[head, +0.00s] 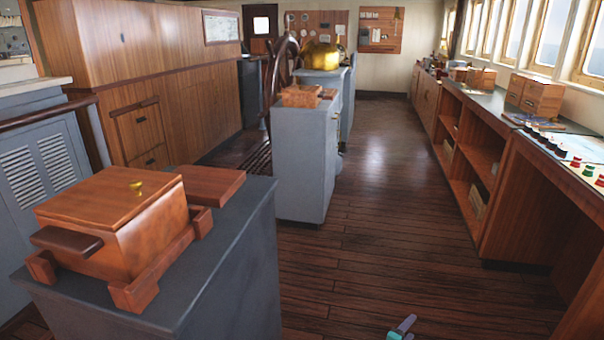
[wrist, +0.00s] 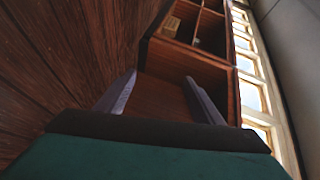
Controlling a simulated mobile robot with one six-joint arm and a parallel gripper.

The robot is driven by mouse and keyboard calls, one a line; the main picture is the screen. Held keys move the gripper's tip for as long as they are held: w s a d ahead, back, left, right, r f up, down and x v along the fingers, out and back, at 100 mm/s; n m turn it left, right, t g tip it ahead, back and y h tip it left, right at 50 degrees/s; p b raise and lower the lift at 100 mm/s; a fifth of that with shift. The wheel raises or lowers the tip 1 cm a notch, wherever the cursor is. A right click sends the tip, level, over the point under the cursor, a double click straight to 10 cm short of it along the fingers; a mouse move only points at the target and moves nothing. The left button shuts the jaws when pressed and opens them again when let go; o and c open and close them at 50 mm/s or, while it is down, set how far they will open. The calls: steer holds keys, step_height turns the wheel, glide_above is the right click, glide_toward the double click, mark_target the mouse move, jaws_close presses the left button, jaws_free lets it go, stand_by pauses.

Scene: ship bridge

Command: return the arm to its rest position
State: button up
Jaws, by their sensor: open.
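A small part of my gripper (head: 403,328) shows at the bottom edge of the head view, above the dark plank floor (head: 390,240). The rest of my arm is out of the picture. In the wrist view my gripper (wrist: 161,76) has its two grey fingers well apart, with nothing between them. Beyond the fingers the wrist view shows the tilted wooden shelf unit (wrist: 185,68) and floor planks. My gripper touches nothing that I can see.
A grey pedestal (head: 235,265) with a wooden box (head: 120,225) stands at the front left. Another grey pedestal (head: 305,160) stands behind it. A long wooden counter (head: 520,180) with shelves runs along the windows at right. The aisle floor between is clear.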

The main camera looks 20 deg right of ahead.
steer(key=w+a+r+n+t+y+p, duration=0.1)
steer(key=w+a+n+y+p, duration=0.15)
steer(key=a, duration=0.35)
steer(key=w+a+r+n+t+y+p, duration=0.1)
steer(key=w+a+r+n+t+y, duration=0.15)
steer(key=a, duration=0.45)
steer(key=s+a+n+g+y+p, duration=0.3)
steer(key=a+n+y+p, duration=0.65)
steer(key=a, duration=1.65)
steer(key=s+a+n+g, duration=0.5)
steer(key=s+a+n, duration=0.25)
steer(key=s, duration=0.55)
steer(key=s+d+r+n+g, duration=0.1)
steer(key=s+n+g, duration=0.2)
steer(key=s, duration=0.7)
steer(key=s+d+r+n+g, duration=0.1)
steer(key=s+r+n+g, duration=0.1)
steer(key=s+g, duration=0.4)
steer(key=s+n, duration=0.1)
steer(key=s, duration=0.4)
steer(key=shift+d, duration=0.3)
steer(key=shift+r+h, duration=0.1)
steer(key=shift+h, duration=0.15)
